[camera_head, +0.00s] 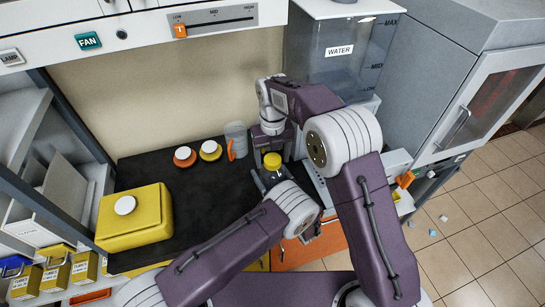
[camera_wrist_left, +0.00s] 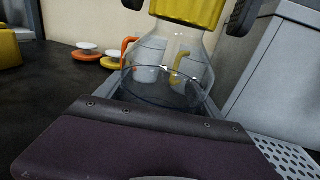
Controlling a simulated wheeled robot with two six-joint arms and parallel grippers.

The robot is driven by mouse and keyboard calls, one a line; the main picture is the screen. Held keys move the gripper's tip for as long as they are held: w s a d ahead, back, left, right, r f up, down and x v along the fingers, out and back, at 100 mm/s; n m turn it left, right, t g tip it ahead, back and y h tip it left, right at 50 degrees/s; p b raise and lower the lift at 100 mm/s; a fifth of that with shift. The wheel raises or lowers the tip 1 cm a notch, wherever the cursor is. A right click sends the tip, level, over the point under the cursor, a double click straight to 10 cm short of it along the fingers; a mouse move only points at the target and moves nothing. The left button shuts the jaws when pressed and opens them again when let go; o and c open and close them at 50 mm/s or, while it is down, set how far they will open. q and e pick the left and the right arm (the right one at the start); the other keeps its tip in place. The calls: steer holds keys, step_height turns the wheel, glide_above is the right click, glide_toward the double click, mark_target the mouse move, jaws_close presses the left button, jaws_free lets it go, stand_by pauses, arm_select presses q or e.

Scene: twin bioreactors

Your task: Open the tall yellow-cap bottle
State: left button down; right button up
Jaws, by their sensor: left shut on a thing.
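The tall yellow-cap bottle is a clear glass flask; its yellow cap (camera_head: 272,160) shows in the head view below my right gripper (camera_head: 272,146). In the left wrist view the glass shoulder (camera_wrist_left: 180,50) and the lower edge of the cap (camera_wrist_left: 190,10) show upright. My left gripper (camera_head: 268,182) is shut on the bottle's body, largely hidden by its own wrist. My right gripper comes down from above; its dark fingers stand on both sides of the cap, with small gaps visible in the left wrist view. The cap sits on the bottle's neck.
A clear jug with an orange handle (camera_head: 236,141) stands left of the bottle. Two white-knobbed discs, orange (camera_head: 184,157) and yellow (camera_head: 210,151), lie beside it. A yellow canister (camera_head: 137,222) is on the black worktop. A water tank (camera_head: 335,60) stands behind right.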

mark_target(273, 160)
steer(key=shift+r, duration=2.25)
steer(key=shift+c, duration=0.4)
steer(key=m, duration=0.4)
steer(key=shift+s+m, duration=0.1)
steer(key=shift+m, duration=0.2)
steer(key=m, duration=0.6)
steer(key=shift+s, duration=0.15)
steer(key=m, duration=0.6)
steer(key=shift+d+r, duration=0.1)
steer(key=shift+r, duration=0.1)
steer(key=m, duration=0.7)
steer(key=shift+r, duration=0.15)
steer(key=m, duration=0.6)
steer(key=shift+r, duration=0.25)
steer(key=m, duration=0.6)
steer(key=shift+r, duration=0.3)
steer(key=m, duration=0.7)
steer(key=shift+r, duration=0.4)
steer(key=shift+r+m, duration=0.1)
steer(key=shift+m, duration=0.7)
steer(key=shift+w+r, duration=0.2)
steer(key=shift+r, duration=0.15)
step_height(273, 160, down, 8)
steer(key=shift+f, duration=0.1)
jaws_close()
steer(key=n, duration=0.9)
